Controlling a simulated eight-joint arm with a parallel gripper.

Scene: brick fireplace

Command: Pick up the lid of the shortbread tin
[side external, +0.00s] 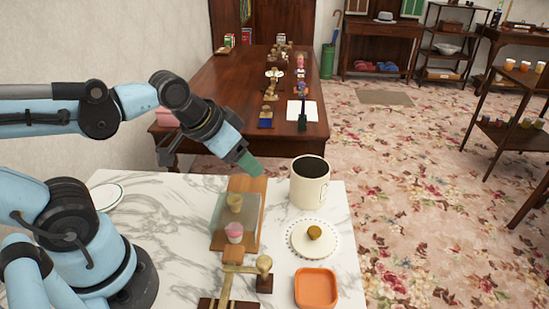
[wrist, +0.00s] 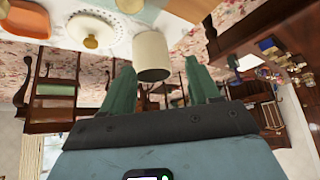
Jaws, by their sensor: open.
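The cream tin (side external: 310,190) stands upright on the marble table, its top open and dark inside. A round white piece with a golden knob (side external: 314,233), which looks like the lid, lies flat on the table in front of the tin. In the wrist view the knobbed white piece (wrist: 92,38) is at the upper left and the tin (wrist: 152,55) is near the top middle, seen beyond my fingers. My gripper (side external: 250,164) is open and empty, in the air left of the tin and apart from both. Its two green fingers (wrist: 160,85) are spread in the wrist view.
An orange square dish (side external: 316,288) is in front of the lid. A small plate (side external: 107,196) is at far left. Bare marble (side external: 165,220) lies between.

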